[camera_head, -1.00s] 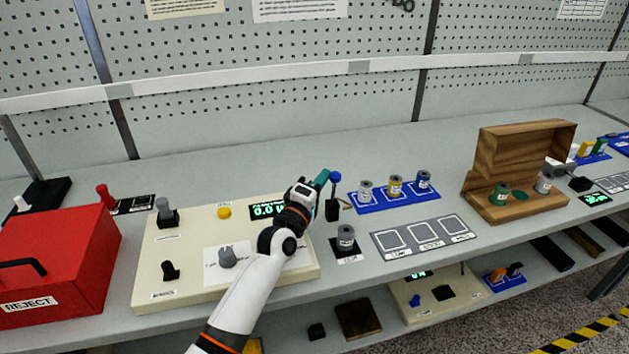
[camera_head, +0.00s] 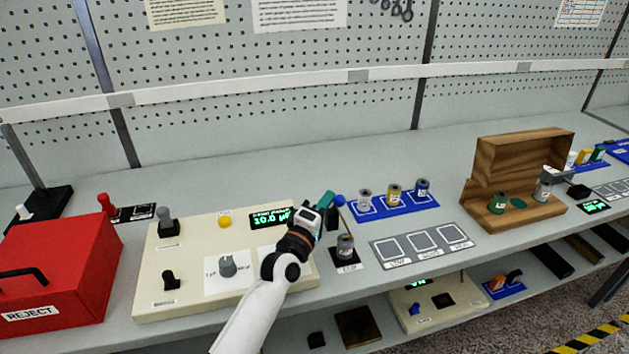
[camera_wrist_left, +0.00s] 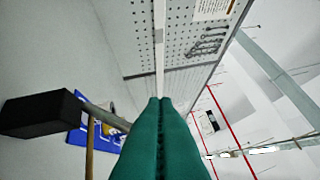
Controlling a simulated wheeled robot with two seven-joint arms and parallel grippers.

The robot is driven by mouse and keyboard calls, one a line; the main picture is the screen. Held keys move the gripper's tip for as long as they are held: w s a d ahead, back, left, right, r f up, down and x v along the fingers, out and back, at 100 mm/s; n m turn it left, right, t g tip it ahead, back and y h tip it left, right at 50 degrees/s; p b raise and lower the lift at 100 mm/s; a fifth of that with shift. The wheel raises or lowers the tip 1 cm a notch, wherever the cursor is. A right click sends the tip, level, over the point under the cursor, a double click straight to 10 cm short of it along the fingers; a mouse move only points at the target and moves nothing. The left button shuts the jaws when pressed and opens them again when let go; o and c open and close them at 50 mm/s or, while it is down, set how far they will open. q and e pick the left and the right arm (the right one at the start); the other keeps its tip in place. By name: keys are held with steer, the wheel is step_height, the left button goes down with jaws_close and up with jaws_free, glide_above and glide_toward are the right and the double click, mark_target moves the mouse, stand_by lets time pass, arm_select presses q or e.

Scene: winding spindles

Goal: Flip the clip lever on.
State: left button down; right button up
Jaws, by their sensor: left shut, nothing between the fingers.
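In the left wrist view the teal fingers (camera_wrist_left: 160,140) are pressed together. A black block (camera_wrist_left: 42,113) on a grey rod and a thin brown post (camera_wrist_left: 90,148) show to their left. My right gripper is not in view.
A cream panel (camera_head: 200,300) with a dial and green display lies under my left arm. A blue tray (camera_head: 375,211) with three spools is behind right, a grey three-square mat (camera_head: 405,259) right. A red reject box (camera_head: 60,265) stands left, an open wooden box (camera_head: 520,150) far right.

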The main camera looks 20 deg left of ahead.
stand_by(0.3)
arm_select(q)
step_height(320, 180, up, 10)
steer(key=shift+p, duration=0.35)
stand_by(0.4)
